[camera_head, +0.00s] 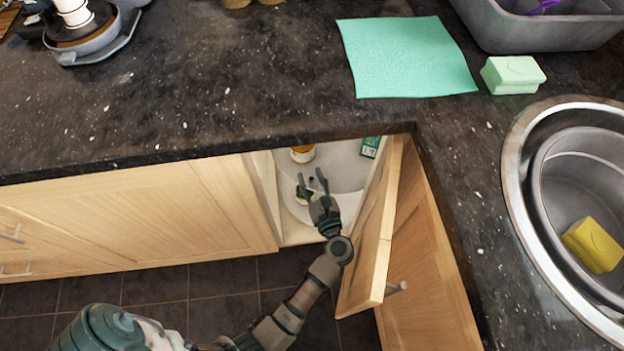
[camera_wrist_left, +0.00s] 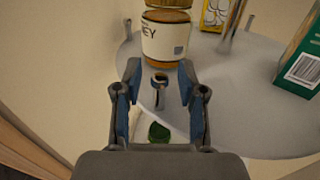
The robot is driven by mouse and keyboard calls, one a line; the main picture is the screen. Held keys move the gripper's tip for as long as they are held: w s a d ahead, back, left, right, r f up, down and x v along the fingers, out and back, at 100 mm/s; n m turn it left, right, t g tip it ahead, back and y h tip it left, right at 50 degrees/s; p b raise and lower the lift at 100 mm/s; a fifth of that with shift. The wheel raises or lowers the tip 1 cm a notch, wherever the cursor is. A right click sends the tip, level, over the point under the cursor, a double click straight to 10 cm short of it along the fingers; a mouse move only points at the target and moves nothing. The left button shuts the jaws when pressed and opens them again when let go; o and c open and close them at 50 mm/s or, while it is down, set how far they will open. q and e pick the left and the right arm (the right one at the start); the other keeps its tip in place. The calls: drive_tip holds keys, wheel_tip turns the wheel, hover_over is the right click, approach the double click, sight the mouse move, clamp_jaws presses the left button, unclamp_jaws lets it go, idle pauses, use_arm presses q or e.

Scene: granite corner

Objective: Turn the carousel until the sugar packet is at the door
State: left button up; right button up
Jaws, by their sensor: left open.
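The carousel is a grey round shelf (camera_head: 342,172) inside the open corner cabinet; its surface also shows in the left wrist view (camera_wrist_left: 240,95). On it stand a honey jar (camera_wrist_left: 165,40) with an orange-brown lid, a green and white box (camera_wrist_left: 303,62), and a yellow and white package (camera_wrist_left: 214,14) cut off at the top. I cannot tell which package is the sugar packet. My left gripper (camera_head: 312,182) reaches through the doorway, open. In the left wrist view its fingers (camera_wrist_left: 160,75) stand on either side of a small upright grey peg (camera_wrist_left: 158,92) near the carousel's rim; contact is unclear.
The wooden cabinet door (camera_head: 374,235) stands open just right of my left arm. The dark counter edge overhangs the opening. A green-topped item (camera_wrist_left: 159,132) lies below the fingers. A green cloth (camera_head: 405,58), soap-like block (camera_head: 512,74) and sink (camera_head: 530,190) are on the counter.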

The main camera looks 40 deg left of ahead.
use_arm(q)
wheel_tip(320, 180, up, 9)
drive_tip(key=shift+r, duration=0.1)
idle(0.5)
